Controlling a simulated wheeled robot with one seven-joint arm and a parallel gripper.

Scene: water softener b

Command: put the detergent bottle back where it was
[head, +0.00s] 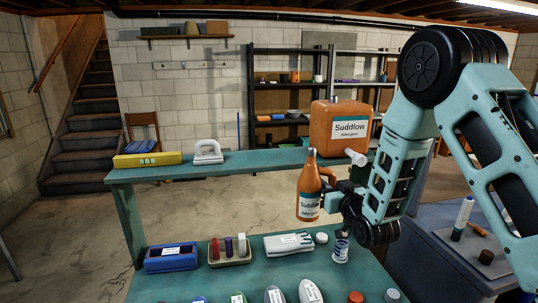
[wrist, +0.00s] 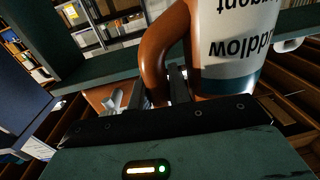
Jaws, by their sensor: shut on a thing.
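The detergent bottle (head: 309,190) is orange with a white and blue "Suddlow" label. It hangs roughly upright in the air in front of the upper shelf, above the lower green bench top. My gripper (head: 333,190) is at its right side, shut on its handle. In the wrist view the bottle (wrist: 225,50) appears upside down, and its looped handle (wrist: 155,60) lies between the fingers of my gripper (wrist: 158,95). The fingertips are partly hidden by the handle and the gripper body.
A large orange Suddlow container (head: 338,135) with a spout stands on the upper green shelf (head: 240,162). The lower bench (head: 240,282) holds a blue box (head: 171,258), a tray of markers (head: 230,258), folded gloves (head: 289,244) and a small printed cup (head: 341,248).

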